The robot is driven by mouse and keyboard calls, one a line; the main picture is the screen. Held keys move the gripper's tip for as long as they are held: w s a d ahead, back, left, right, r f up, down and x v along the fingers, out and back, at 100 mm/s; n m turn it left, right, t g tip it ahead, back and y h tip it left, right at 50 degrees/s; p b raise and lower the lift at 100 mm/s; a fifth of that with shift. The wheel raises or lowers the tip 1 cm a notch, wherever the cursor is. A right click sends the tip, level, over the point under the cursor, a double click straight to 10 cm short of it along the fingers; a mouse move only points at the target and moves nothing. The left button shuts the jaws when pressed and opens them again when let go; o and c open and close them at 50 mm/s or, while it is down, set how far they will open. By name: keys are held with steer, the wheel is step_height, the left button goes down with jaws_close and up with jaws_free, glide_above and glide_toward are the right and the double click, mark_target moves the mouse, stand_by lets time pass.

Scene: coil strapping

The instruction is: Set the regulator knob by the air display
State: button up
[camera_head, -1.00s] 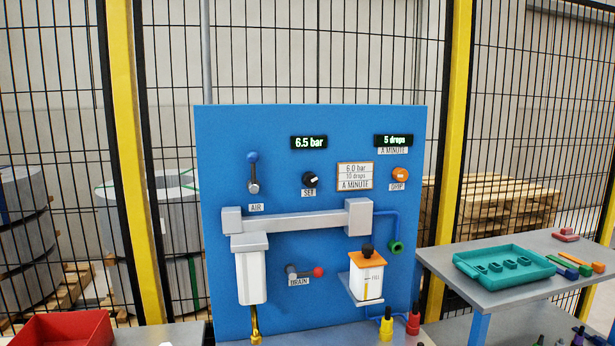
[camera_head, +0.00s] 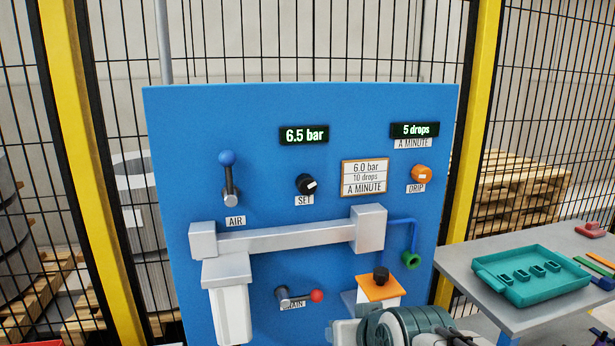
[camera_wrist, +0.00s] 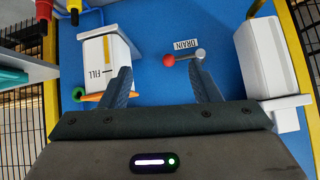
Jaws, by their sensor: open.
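The black regulator knob (camera_head: 306,184) labelled SET sits on the blue panel, its white mark pointing to the right and slightly up. The air display (camera_head: 304,134) just above it reads 6.5 bar. The card (camera_head: 364,178) to its right reads 6.0 bar, 10 drops a minute. In the wrist view my gripper (camera_wrist: 165,88) is open, with nothing between its fingers, in front of the lower panel. The knob is not in the wrist view. In the head view my arm shows at the bottom, well below and right of the knob; the fingertips cannot be made out.
Nearby are the AIR lever (camera_head: 229,175), the orange DRIP knob (camera_head: 422,173), the display reading 5 drops (camera_head: 414,130) and the red-tipped DRAIN lever (camera_head: 300,297). A grey pipe block (camera_head: 290,238) juts out below the knob. A teal tray (camera_head: 535,274) lies on the right table.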

steer(key=w+a+r+t+y+p, duration=0.1)
steer(key=w+r+t, duration=0.1)
steer(key=r, duration=0.3)
steer(key=w+a+r+t+p, duration=0.1)
steer(key=w+a+r+t, duration=0.15)
steer(key=r, duration=0.35)
steer(key=t+p, duration=0.1)
steer(key=t, duration=0.3)
glide_toward(309, 186)
steer(key=shift+y, duration=0.4)
steer(key=p+x, duration=0.3)
steer(key=x, duration=0.5)
steer(key=shift+w, duration=0.35)
steer(key=c, duration=1)
steer(key=shift+d, duration=0.1)
